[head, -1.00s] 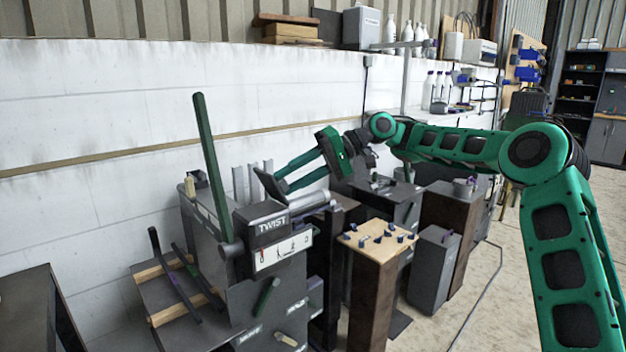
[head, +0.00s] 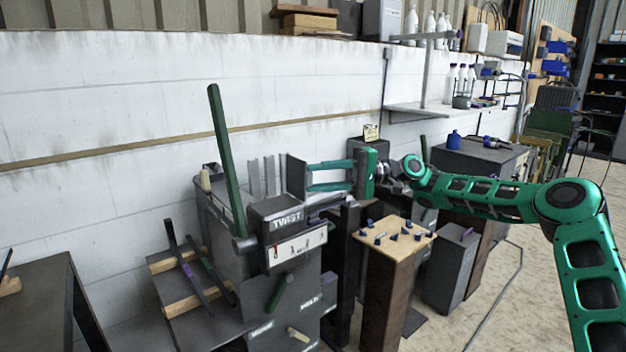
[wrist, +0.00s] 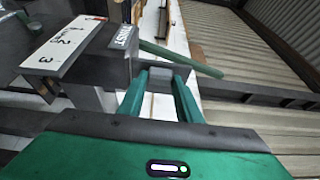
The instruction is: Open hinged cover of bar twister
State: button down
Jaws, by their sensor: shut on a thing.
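The bar twister (head: 272,270) stands left of centre in the head view, with its TWIST label block (head: 290,222) on top. The label also shows in the wrist view (wrist: 122,40). Its hinged cover (head: 296,178) is a dark grey plate standing nearly upright behind the label block. My gripper (head: 311,177) reaches in from the right with level green fingers and is shut on the cover. In the wrist view my gripper (wrist: 162,78) shows a small grey piece between its fingertips. The hinge and the exact contact are hidden.
A long green lever (head: 227,160) rises left of the cover. A wooden-topped stand (head: 393,240) with small dark parts is below my arm. Two bars lie on a side rack (head: 190,275) at left. The white wall (head: 110,110) is close behind.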

jog(key=shift+w+f, duration=0.1)
jog(key=shift+f, duration=0.05)
jog(key=c, duration=1.3)
grip_release()
jog(key=shift+v, duration=5.5)
